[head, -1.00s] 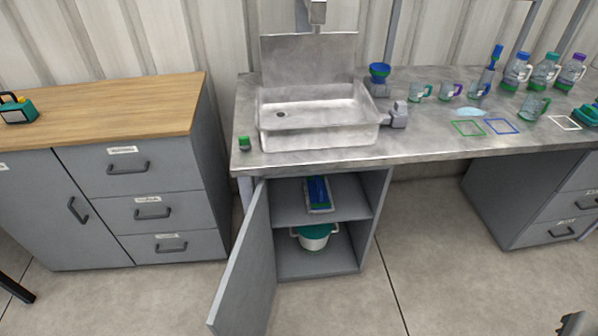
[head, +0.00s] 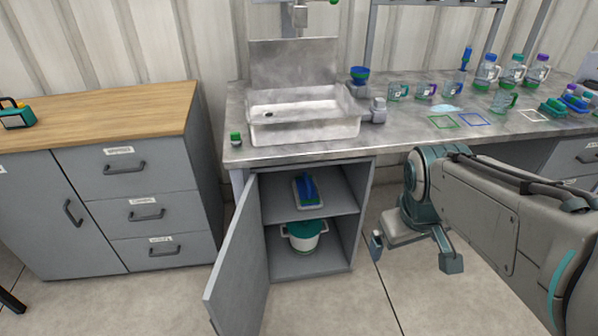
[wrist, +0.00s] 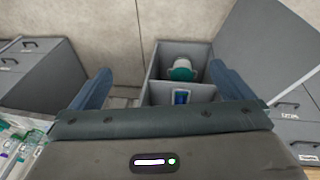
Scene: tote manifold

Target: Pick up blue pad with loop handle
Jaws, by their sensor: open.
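A blue pad (head: 307,188) with a raised handle lies on the upper shelf of the open cabinet below the sink, on a pale tray or base. In the wrist view the blue pad (wrist: 181,97) shows small inside the cabinet, between the fingers and nearer the right one. My gripper (head: 414,252) is open and empty, in front of and to the right of the cabinet, its two fingers spread downward. The open gripper also frames the wrist view (wrist: 160,85). Similar blue and green items (head: 574,102) sit at the counter's right end, too small to tell clearly.
The cabinet door (head: 238,262) stands open on the left. A white pot (head: 304,240) with a teal lid is on the lower shelf. The steel counter (head: 300,155) overhangs the shelves.

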